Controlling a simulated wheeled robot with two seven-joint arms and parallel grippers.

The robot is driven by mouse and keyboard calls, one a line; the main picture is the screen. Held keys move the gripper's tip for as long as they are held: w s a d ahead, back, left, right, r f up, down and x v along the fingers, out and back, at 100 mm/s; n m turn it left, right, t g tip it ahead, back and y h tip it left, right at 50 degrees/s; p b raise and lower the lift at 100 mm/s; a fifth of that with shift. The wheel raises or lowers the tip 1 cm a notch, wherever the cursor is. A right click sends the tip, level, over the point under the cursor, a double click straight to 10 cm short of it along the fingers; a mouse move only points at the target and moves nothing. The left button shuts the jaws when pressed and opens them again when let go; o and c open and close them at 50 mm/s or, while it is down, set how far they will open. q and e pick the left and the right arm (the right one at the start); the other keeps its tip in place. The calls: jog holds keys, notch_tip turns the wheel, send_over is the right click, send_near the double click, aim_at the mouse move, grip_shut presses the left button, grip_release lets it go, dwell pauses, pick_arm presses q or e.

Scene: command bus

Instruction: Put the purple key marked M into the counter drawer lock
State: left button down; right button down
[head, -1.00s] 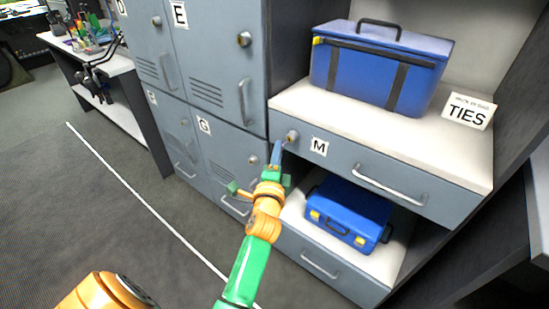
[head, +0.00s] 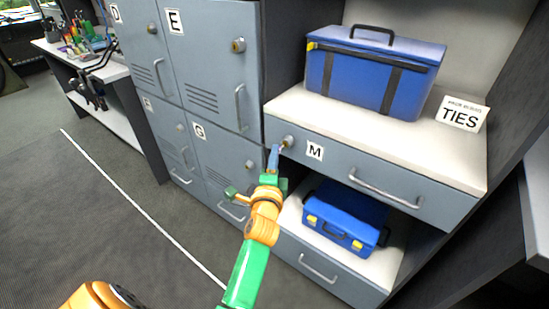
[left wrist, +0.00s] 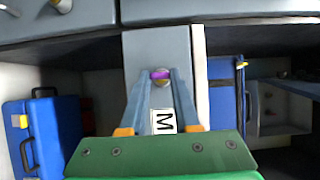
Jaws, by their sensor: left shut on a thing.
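My left gripper (head: 275,155) is shut on the purple key (left wrist: 160,76). The purple head of the key shows between the fingertips in the left wrist view. The counter drawer (head: 410,180) is shut and bears a white M label (head: 315,151), right of the lock. The label also shows in the left wrist view (left wrist: 164,121). My right gripper is out of view.
A blue case (head: 380,70) stands on the counter beside a TIES sign (head: 461,113). A smaller blue case (head: 345,218) lies on the shelf below. Grey lockers (head: 215,65) with locks and handles stand close left of the gripper. The floor at left is clear.

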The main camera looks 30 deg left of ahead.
pick_arm(q)
jog(key=shift+w+d+b, duration=0.1)
jog(key=shift+w+b, duration=0.45)
jog(key=shift+w, duration=0.65)
dwell(1.3)
